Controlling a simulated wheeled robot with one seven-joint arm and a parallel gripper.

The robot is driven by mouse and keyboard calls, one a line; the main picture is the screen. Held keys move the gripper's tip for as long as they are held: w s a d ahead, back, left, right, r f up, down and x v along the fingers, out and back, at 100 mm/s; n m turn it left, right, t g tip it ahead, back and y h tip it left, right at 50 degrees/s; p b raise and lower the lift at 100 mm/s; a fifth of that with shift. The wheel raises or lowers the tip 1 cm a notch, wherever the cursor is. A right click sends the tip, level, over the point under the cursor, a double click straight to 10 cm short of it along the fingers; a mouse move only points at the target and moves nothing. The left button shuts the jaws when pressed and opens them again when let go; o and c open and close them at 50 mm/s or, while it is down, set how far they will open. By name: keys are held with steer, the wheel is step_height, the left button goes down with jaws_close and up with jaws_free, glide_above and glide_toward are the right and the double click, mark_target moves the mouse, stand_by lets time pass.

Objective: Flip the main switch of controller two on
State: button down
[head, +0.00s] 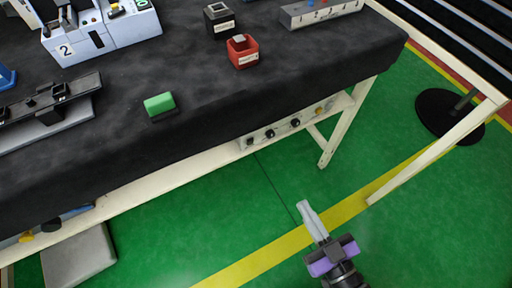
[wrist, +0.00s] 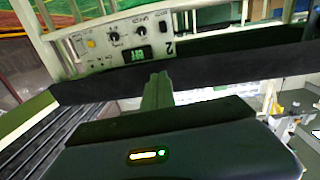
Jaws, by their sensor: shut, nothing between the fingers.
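A pale control panel (head: 283,130) is mounted under the front edge of the black-topped bench, with dark knobs and a yellow round control (head: 319,110). In the wrist view this panel (wrist: 105,62) shows dark knobs, small controls, a yellow round control (wrist: 90,43) and a lit green display (wrist: 138,56). A mark at its right end looks like a 2 (wrist: 168,46). I cannot tell which control is the main switch, or its position. My gripper (head: 304,206) is shut and empty over the green floor, in front of and apart from the panel; its fingers also show in the wrist view (wrist: 159,76).
A bench leg (head: 338,130) stands right of the panel. A pale rail (head: 435,150) is further right. Green floor between gripper and bench is clear.

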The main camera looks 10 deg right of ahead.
steer(key=w+a+f+t+y, duration=0.1)
steer(key=w+a+f, duration=0.2)
steer(key=w+f, duration=0.6)
steer(key=shift+w+a+t+p, duration=0.15)
steer(key=shift+w+t+p, duration=0.05)
steer(key=shift+t+p, duration=0.2)
glide_toward(251, 141)
steer(key=x, duration=0.6)
steer(key=shift+w+f, duration=0.15)
steer(key=shift+w, duration=0.25)
